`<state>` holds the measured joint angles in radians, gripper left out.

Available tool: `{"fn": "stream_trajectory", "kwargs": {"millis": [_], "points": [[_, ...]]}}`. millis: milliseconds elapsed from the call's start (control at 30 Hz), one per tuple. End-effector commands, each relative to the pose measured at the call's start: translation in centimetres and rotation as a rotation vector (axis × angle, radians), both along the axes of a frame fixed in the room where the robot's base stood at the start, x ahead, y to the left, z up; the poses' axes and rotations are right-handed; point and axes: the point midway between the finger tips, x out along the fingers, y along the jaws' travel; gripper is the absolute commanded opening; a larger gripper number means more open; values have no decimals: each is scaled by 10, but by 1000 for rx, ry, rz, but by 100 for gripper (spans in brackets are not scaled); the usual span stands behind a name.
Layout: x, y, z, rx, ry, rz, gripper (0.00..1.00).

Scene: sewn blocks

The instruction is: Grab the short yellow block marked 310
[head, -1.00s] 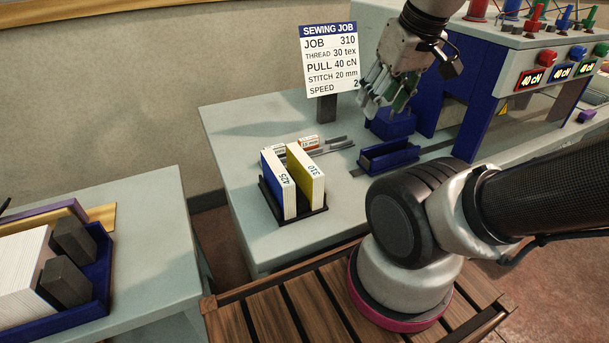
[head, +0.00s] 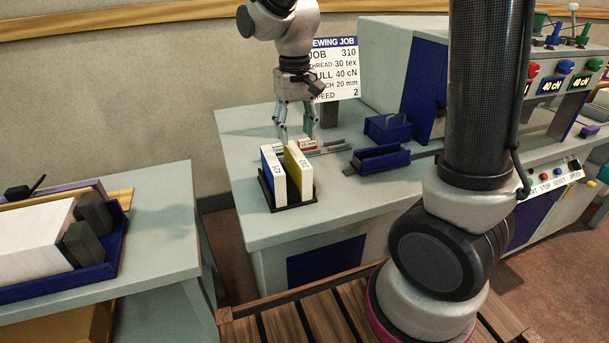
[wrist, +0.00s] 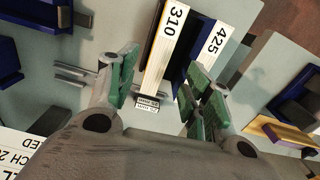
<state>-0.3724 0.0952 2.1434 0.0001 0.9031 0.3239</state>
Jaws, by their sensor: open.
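The yellow-sided block marked 310 (head: 304,174) stands upright in a dark rack (head: 290,207), to the right of a blue-sided block marked 425 (head: 270,177). Both show white label faces, and they look about equally tall. My gripper (head: 296,133) is open and empty, pointing down just behind and above the blocks in the head view. In the wrist view, the 310 block (wrist: 168,50) lies ahead between the lines of my open fingers (wrist: 164,85), with the 425 block (wrist: 212,45) to its right. Contact with either block cannot be told.
A blue tray (head: 381,160) stands to the right. The job card (head: 336,70) stands behind my gripper. The table's front left is clear.

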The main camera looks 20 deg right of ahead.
Motion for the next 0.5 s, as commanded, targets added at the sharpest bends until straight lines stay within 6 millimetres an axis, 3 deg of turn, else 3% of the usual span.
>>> {"fn": "stream_trajectory", "kwargs": {"millis": [167, 500], "points": [[-1, -1, -9, -1, 2, -33, 50], [-7, -2, -56, -2, 4, -33, 50]]}}
